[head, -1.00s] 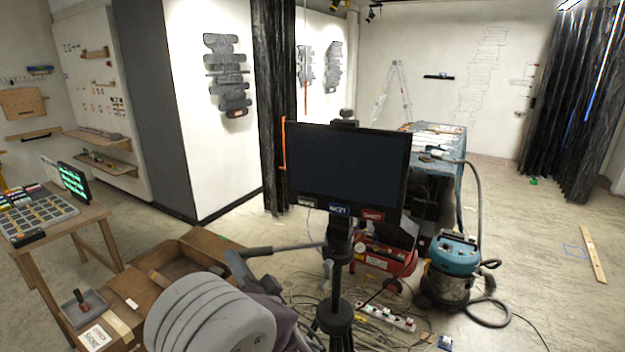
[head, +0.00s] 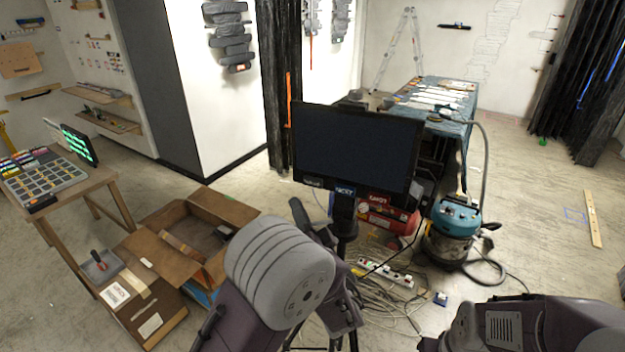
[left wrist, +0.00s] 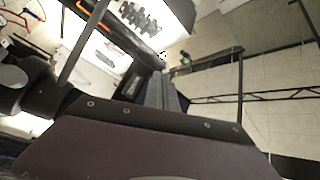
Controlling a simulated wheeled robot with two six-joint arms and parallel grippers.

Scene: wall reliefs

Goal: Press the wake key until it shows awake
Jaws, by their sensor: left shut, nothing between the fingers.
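A black monitor (head: 357,147) stands on a stand in the middle of the head view, with a dark, blank screen. Small labelled keys sit along its lower edge: a dark one (head: 313,183) and a blue one (head: 344,190). The lettering is too small to tell which is the wake key. No awake sign is readable. My left gripper (head: 299,210) is shut and empty, just below and left of the monitor's lower left corner, apparently apart from the keys. My right arm shows at the lower right; its gripper is out of view.
A table with a keypad (head: 45,178) stands at the left, beside an open cardboard box (head: 205,235). A red compressor (head: 388,217), a teal vacuum (head: 457,225) and a power strip (head: 385,272) with tangled cables lie around the stand. Floor at the right is mostly clear.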

